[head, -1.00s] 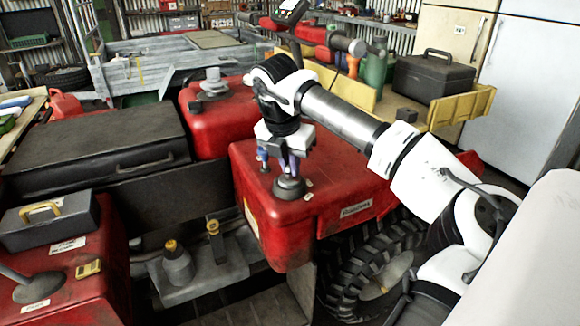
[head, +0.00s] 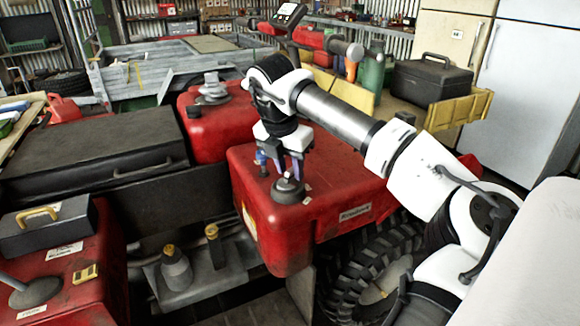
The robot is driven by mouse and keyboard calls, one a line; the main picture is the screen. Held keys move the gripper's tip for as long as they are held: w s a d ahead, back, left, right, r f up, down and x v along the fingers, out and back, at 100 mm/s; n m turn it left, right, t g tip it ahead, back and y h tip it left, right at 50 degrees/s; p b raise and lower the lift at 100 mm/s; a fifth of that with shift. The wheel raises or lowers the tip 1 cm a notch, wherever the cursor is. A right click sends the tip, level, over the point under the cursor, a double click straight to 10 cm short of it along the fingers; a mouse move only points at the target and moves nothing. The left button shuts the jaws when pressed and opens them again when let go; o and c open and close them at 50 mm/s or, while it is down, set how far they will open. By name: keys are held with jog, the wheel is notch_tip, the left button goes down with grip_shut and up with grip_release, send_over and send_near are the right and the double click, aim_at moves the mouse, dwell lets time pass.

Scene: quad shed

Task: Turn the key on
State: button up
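A dark round switch base (head: 288,191) sits on top of the red box-shaped body part (head: 340,170) in the middle of the head view. My gripper (head: 284,172) points down directly above this switch, its fingers close to it or touching it. The key itself cannot be made out; the fingers cover the top of the switch. Bluish-purple parts show at the fingers. Whether the fingers are closed on the key is too small to tell.
A red fuel container (head: 215,125) stands behind left. A black case (head: 95,150) lies further left. At lower left, a lever (head: 25,285) and a small grey box (head: 45,225) sit on another red body part. A black toolbox (head: 432,77) stands at back right.

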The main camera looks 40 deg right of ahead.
jog(key=p+v, duration=0.1)
jog(key=v, duration=0.1)
jog(key=d+p+v, duration=0.1)
jog(key=v, duration=0.2)
jog(key=p+v, duration=0.2)
jog(key=shift+w+d+r, duration=0.25)
jog(key=shift+w+r, duration=0.05)
jog(key=shift+r, duration=0.05)
